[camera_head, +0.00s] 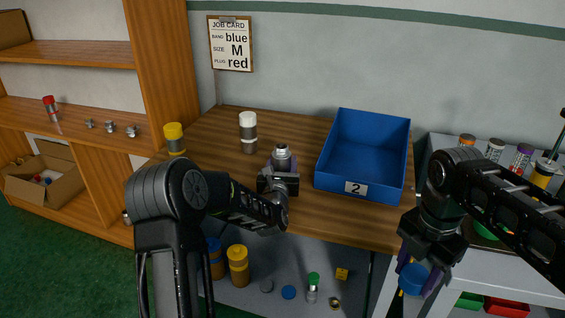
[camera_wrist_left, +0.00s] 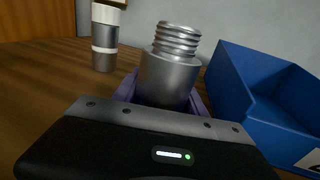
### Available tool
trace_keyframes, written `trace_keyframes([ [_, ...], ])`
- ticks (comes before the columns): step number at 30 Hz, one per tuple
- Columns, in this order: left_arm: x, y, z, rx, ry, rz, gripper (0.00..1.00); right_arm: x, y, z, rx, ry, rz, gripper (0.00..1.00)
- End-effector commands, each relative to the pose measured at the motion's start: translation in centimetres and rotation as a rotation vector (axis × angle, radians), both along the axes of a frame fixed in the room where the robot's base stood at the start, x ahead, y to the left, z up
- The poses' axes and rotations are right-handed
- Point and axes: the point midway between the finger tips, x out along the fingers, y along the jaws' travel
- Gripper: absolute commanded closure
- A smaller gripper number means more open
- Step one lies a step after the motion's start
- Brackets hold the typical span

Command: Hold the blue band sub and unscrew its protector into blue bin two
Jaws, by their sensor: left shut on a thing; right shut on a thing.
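The grey metal sub (camera_head: 282,158) stands upright on the wooden table with its threaded top bare. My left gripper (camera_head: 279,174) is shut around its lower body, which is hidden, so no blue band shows. In the left wrist view the sub (camera_wrist_left: 168,75) rises between the purple fingers. My right gripper (camera_head: 418,273) is shut on a blue protector (camera_head: 412,279) and holds it right of the table, below the table top's level. Blue bin two (camera_head: 357,189), labelled 2, stands on the table right of the sub and looks empty.
A white-topped sub (camera_head: 248,134) and a yellow-topped sub (camera_head: 174,139) stand on the table. A job card (camera_head: 231,44) on the wall reads blue, M, red. More capped parts stand at the right, with a green bowl (camera_head: 485,231) partly hidden by my right arm.

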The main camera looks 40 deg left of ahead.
Motion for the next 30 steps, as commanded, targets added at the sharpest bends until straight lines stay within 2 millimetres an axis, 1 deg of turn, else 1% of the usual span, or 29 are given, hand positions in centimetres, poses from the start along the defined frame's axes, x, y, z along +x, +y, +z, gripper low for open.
trace_keyframes([
  [1, 0.05, 0.03, 0.30, 0.004, -0.006, 0.000, 1.00, 0.00, 0.00, 0.04, 0.000, 0.000, 0.000, 0.99],
  [4, 0.04, 0.05, 0.33, 0.004, -0.006, 0.001, 1.00, 0.00, 0.00, 0.03, 0.000, 0.000, 0.000, 0.99],
  [10, 0.04, 0.06, 0.02, 0.004, -0.006, 0.001, 1.00, 0.00, 0.00, -0.45, 0.000, 0.000, 0.000, 0.99],
  [11, 0.00, 0.04, -0.16, 0.001, -0.002, 0.001, 0.49, 0.00, 0.00, -0.42, 0.000, 0.000, 0.000, 0.99],
  [18, 0.00, 0.04, -0.06, 0.001, -0.002, 0.001, 0.30, 0.00, 0.00, -0.30, 0.000, 0.000, 0.000, 0.99],
  [19, 0.00, 0.04, -0.06, 0.001, -0.002, 0.001, 0.28, 0.00, 0.00, -0.30, 0.000, 0.000, 0.000, 0.99],
  [26, 0.00, 0.04, -0.03, 0.001, -0.002, 0.001, 0.28, 0.00, 0.00, -0.26, 0.000, 0.000, 0.000, 0.99],
  [30, -0.09, -0.02, 0.22, 0.001, -0.001, 0.000, 0.28, 0.00, 0.00, 0.13, 0.000, 0.000, 0.000, 0.99],
])
